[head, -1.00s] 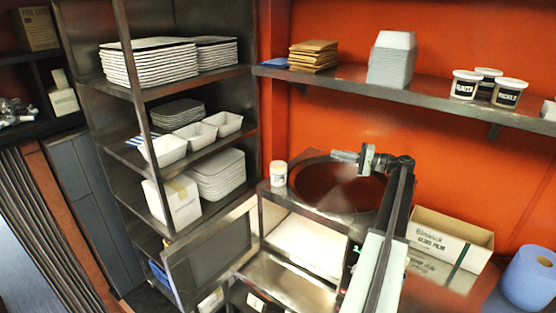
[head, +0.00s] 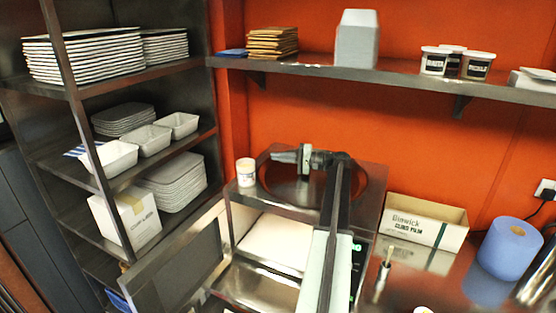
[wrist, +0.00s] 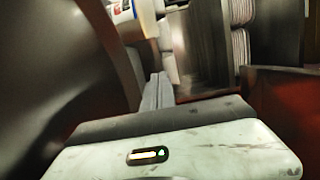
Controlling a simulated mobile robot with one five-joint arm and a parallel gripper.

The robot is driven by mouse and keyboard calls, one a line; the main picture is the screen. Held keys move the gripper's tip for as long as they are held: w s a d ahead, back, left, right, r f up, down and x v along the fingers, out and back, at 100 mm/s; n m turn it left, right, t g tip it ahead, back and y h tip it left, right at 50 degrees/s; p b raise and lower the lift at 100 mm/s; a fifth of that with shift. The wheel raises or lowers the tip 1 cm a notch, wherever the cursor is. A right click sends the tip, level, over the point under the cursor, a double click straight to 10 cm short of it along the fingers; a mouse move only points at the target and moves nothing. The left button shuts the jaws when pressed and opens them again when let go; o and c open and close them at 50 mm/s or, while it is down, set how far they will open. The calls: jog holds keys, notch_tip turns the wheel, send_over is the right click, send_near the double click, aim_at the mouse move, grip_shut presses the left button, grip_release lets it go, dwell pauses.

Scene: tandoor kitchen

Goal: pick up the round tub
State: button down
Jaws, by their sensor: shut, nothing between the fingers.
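A small white round tub (head: 246,172) stands upright at the left corner of the steel counter, beside the round tandoor opening (head: 320,196) in the head view. Several more round tubs with dark labels, one of them a white tub (head: 435,60), stand on the wall shelf at the upper right. My gripper (head: 276,156) is shut and empty. It reaches over the opening and points left, a little right of the small tub and apart from it.
A steel rack (head: 70,172) with stacked plates and white trays stands on the left. The wall shelf (head: 400,77) runs above my arm. An open cardboard box (head: 425,229) and a blue roll (head: 507,250) stand on the right. An open door (head: 177,262) juts out below the counter.

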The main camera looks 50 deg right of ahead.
aim_at(254, 167)
jog(key=x, duration=0.6)
jog(key=shift+s+r, duration=0.1)
jog(key=a, duration=0.1)
jog(key=s+a, duration=0.1)
jog(key=a, duration=0.1)
jog(key=shift+a, duration=0.3)
jog(key=shift+w+a, duration=0.1)
jog(key=shift+a, duration=0.1)
jog(key=a, duration=0.2)
jog(key=s+a, duration=0.1)
jog(key=a, duration=0.3)
jog(key=shift+s, duration=0.3)
jog(key=shift+d, duration=0.15)
